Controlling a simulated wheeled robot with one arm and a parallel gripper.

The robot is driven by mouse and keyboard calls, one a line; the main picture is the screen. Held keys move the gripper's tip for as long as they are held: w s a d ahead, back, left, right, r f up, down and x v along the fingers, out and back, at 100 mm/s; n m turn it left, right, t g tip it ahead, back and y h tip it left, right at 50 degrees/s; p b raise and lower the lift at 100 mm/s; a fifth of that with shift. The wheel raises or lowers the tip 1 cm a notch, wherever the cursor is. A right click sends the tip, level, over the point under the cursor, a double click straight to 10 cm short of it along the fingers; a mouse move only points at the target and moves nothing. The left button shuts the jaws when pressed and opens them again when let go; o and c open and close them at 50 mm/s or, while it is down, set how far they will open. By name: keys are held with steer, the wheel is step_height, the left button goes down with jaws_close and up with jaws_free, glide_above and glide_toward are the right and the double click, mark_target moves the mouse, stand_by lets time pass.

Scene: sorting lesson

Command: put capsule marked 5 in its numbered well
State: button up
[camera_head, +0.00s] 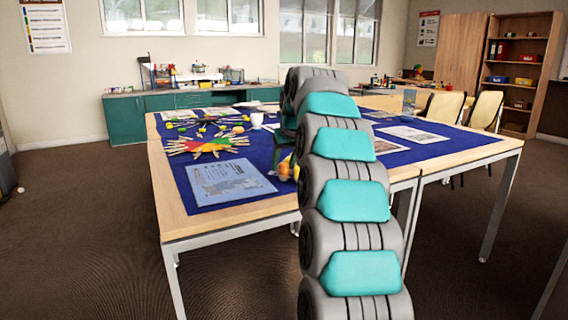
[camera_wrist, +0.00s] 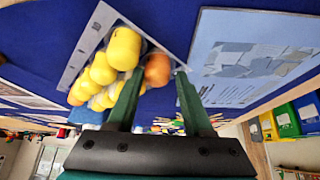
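In the wrist view my gripper (camera_wrist: 160,76) has its two green fingers spread apart, so it is open. An orange rounded piece (camera_wrist: 157,68) shows between the fingertips, and I cannot tell its distance from them. Several yellow rounded pieces (camera_wrist: 123,48) lie clustered beside it, by the left finger, on or near a pale grey strip (camera_wrist: 88,45). I can read no number on any piece, so capsule 5 and its well cannot be picked out. In the head view my arm hides most of the gripper; a small orange and yellow patch (camera_head: 287,168) shows beside the arm.
The table's blue cloth (camera_head: 245,203) carries a light-blue sheet (camera_head: 228,182), a colourful craft piece (camera_head: 210,145), a white cup (camera_head: 257,120) and papers (camera_head: 415,134). Coloured bins (camera_wrist: 286,121) show at right in the wrist view. Chairs (camera_head: 486,109) stand beyond the table's right side.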

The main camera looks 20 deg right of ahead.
steer(key=shift+r, duration=0.1)
steer(key=v, duration=1.2)
steer(key=shift+p, duration=0.35)
steer(key=shift+a, duration=0.1)
steer(key=s+a+f+n+g+y, duration=0.1)
steer(key=s+a+f+g, duration=0.3)
steer(key=s+a+f, duration=1)
steer(key=s+a+f+g, duration=0.1)
steer(key=s+a+f, duration=0.1)
steer(key=s+f, duration=0.4)
steer(key=s+a+f+g, duration=0.1)
steer(key=s+f, duration=0.5)
steer(key=s, duration=0.8)
steer(key=s+a+f+g, duration=0.2)
steer(key=s+f, duration=0.4)
steer(key=s, duration=0.4)
steer(key=shift+s+a+f, duration=0.25)
steer(key=shift+a+f, duration=0.05)
